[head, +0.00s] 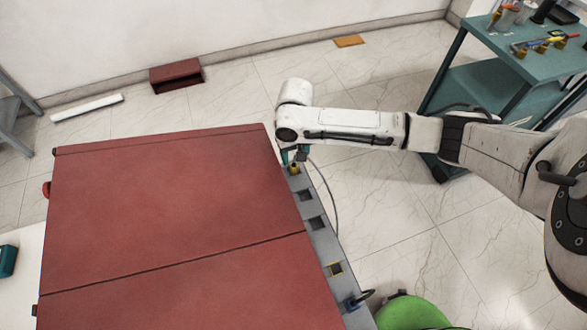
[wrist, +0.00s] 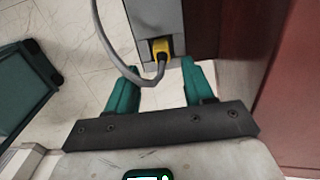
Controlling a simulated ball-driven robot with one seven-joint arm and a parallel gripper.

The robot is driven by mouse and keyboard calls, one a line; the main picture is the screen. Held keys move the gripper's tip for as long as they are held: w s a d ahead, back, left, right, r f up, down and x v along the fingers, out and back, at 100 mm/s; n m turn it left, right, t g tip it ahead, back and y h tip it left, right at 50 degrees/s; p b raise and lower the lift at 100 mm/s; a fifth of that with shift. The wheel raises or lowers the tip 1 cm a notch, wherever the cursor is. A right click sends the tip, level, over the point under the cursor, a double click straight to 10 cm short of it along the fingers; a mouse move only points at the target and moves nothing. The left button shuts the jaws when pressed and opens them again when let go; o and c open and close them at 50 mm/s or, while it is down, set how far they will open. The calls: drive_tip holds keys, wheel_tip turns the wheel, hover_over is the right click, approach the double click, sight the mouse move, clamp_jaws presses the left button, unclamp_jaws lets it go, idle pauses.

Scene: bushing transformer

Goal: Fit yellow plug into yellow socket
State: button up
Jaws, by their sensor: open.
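The yellow plug (head: 294,169) sits at the far end of the grey strip along the red cabinet's right side. In the wrist view the yellow plug (wrist: 161,47) is seated in an opening in the grey panel, with a grey cable curving from it. My gripper (head: 294,155) is at the plug; its teal fingers (wrist: 160,68) are open and empty, one on either side of the plug and cable. Whether they touch the plug I cannot tell.
The strip has dark openings (head: 317,222) between plug and yellow socket. A blue plug (head: 352,302) with a black cable is at the front end, near a green round object (head: 411,312). The red cabinet (head: 170,200) stands beside the strip. A teal cart (head: 490,90) stands back right.

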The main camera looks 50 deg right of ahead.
sight(294, 165)
wheel_tip(294, 165, down, 5)
drive_tip(key=shift+a+f, duration=0.1)
drive_tip(key=shift+a, duration=0.05)
clamp_jaws()
idle(0.6)
